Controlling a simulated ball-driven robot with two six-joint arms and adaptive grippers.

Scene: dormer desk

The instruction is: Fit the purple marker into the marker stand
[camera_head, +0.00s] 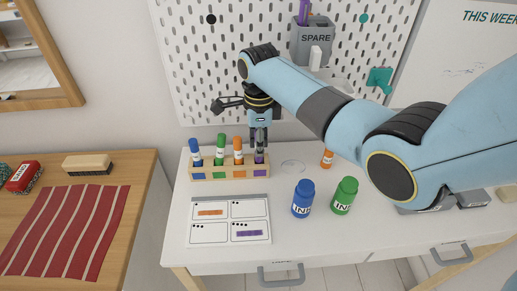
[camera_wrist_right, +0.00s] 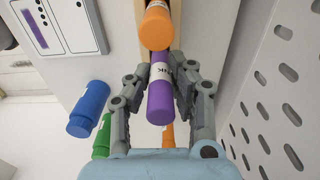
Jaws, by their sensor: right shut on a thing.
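The wooden marker stand (camera_head: 232,174) stands near the back left of the white desk. Blue (camera_head: 195,150), green (camera_head: 221,148) and orange (camera_head: 238,150) markers stand in it. My right gripper (camera_head: 259,140) points down over the stand's right end, at the slot with the purple patch. It is shut on the purple marker (camera_wrist_right: 160,95), which lies between its fingers (camera_wrist_right: 160,80) in the right wrist view, beside the orange marker (camera_wrist_right: 156,30). In the head view the fingers hide most of the purple marker; how deep it sits I cannot tell. My left gripper is not in view.
A blue ink bottle (camera_head: 302,199) and a green one (camera_head: 343,196) stand right of the stand. An orange bottle (camera_head: 327,158) is behind them. A card (camera_head: 229,221) lies in front. A grey SPARE cup (camera_head: 313,42) hangs on the pegboard (camera_head: 190,60) behind.

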